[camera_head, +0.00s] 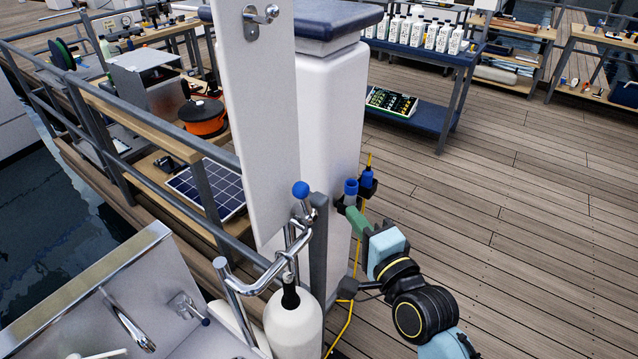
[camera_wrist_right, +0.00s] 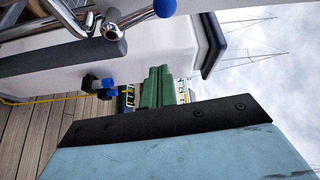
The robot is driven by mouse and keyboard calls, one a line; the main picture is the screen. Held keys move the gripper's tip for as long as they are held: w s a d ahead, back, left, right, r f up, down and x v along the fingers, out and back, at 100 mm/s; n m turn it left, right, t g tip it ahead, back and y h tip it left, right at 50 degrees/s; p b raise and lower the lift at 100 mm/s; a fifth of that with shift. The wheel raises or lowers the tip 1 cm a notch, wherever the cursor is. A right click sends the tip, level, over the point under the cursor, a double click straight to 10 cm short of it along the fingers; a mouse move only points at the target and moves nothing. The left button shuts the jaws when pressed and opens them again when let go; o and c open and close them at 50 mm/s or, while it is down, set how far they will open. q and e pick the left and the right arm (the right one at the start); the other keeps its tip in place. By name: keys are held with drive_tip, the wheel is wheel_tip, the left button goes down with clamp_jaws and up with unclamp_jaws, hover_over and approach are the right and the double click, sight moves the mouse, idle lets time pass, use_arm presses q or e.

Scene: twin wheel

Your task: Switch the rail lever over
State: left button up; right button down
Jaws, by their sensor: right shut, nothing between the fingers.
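The rail lever is a short chrome lever with a blue ball knob (camera_head: 301,189), mounted on the bent chrome rail (camera_head: 262,284). It points upward in the head view. The blue knob also shows at the top edge of the right wrist view (camera_wrist_right: 165,8). My right gripper (camera_head: 353,216), with green fingers, is shut and empty, to the right of the lever and apart from it. Its closed fingers (camera_wrist_right: 157,88) show in the right wrist view, pointing toward the white pedestal side. My left gripper is not in view.
A white pedestal (camera_head: 330,130) stands behind the lever, with blue connectors (camera_head: 367,182) and a yellow cable close to my right fingers. A white panel (camera_head: 255,120) rises left of the knob. A white bottle (camera_head: 293,325) stands below the rail. Open deck (camera_head: 530,220) lies right.

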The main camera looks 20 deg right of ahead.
sight(301, 202)
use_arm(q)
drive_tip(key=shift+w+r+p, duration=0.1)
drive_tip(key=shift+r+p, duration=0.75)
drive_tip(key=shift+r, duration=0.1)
use_arm(e)
drive_tip(key=w+a+r, duration=0.1)
drive_tip(key=w+a, duration=0.3)
drive_tip(key=w, duration=0.4)
drive_tip(key=shift+a+r, duration=0.35)
drive_tip(key=shift+r, duration=0.05)
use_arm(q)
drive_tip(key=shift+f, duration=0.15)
use_arm(e)
drive_tip(key=shift+s+a+t, duration=0.1)
drive_tip(key=shift+a+t, duration=0.05)
drive_tip(key=shift+t, duration=0.15)
use_arm(q)
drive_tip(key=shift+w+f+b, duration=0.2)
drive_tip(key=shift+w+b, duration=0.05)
drive_tip(key=shift+b, duration=0.05)
use_arm(e)
drive_tip(key=shift+s+a, duration=0.1)
